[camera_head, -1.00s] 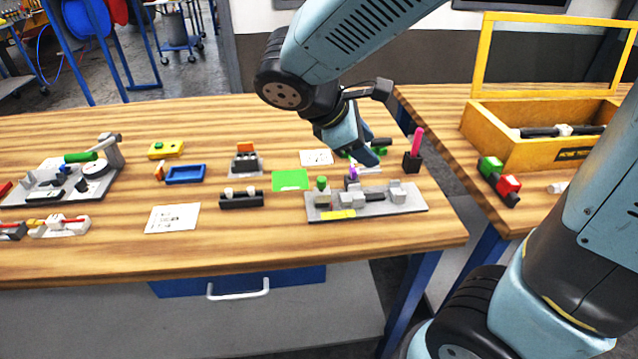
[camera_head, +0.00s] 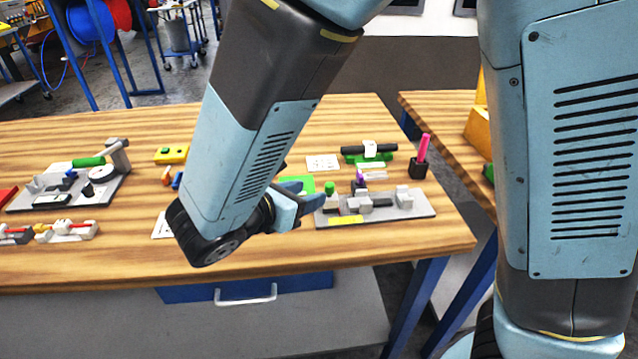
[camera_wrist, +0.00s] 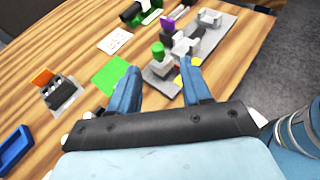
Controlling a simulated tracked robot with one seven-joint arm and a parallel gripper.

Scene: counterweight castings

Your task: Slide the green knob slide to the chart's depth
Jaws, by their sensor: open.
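The green knob (camera_head: 330,187) stands upright at the left end of a grey fixture plate (camera_head: 415,210) with grey blocks. In the wrist view the green knob (camera_wrist: 158,50) shows just beyond my open, empty fingers (camera_wrist: 160,72), roughly in line with the gap between them, apart from both. In the head view my gripper (camera_head: 308,194) points right, its fingertips close to the plate's left end. One printed white sheet (camera_head: 322,162) lies behind the plate; it also shows in the wrist view (camera_wrist: 115,40). Another sheet (camera_head: 160,226) is mostly hidden by my arm. I cannot read either.
A green card (camera_head: 297,184) lies left of the plate, partly behind my gripper. A purple piece (camera_head: 360,180) and a yellow strip (camera_head: 346,221) are on the plate. A black holder with a pink stick (camera_head: 420,165) stands behind right. The table front is clear.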

